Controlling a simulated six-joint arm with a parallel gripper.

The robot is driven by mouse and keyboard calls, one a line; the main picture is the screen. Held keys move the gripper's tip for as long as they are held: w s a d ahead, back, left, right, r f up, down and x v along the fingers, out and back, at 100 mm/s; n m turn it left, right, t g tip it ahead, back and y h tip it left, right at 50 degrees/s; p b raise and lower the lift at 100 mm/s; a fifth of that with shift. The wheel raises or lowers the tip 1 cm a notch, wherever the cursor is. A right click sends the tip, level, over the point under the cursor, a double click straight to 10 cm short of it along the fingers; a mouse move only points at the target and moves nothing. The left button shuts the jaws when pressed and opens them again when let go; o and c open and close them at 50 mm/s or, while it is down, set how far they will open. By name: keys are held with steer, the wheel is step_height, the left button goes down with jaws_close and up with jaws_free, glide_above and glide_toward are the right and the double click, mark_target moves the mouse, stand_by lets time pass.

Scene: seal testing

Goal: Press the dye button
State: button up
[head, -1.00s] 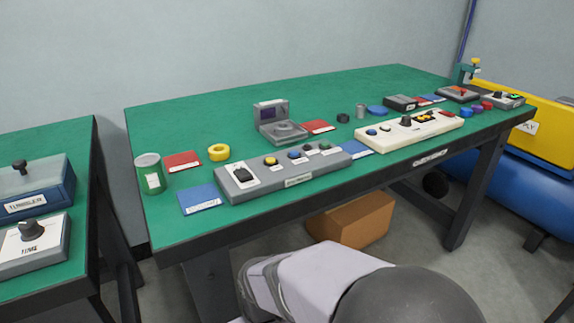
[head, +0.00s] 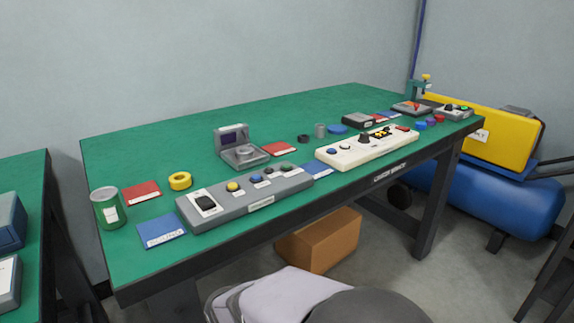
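A long grey control box (head: 245,200) lies near the front edge of the green-topped table. It carries a black rocker switch (head: 204,202), a yellow button (head: 233,186), a blue button (head: 255,178), a dark button (head: 268,171) and a green button (head: 287,167). A cream control box (head: 366,150) to its right has a blue button (head: 332,151), a pale button, a black knob (head: 364,138) and yellow and red parts. The small labels are too blurred to tell which button is the dye button. My gripper is out of view; only my arm shows at the bottom.
The green tabletop (head: 150,145) also bears a green can (head: 108,208), yellow tape roll (head: 180,181), grey device with raised lid (head: 240,148), and red and blue cards. A cardboard box (head: 320,242) sits below. A blue tank (head: 500,200) stands at right, another green-topped table (head: 30,180) at left.

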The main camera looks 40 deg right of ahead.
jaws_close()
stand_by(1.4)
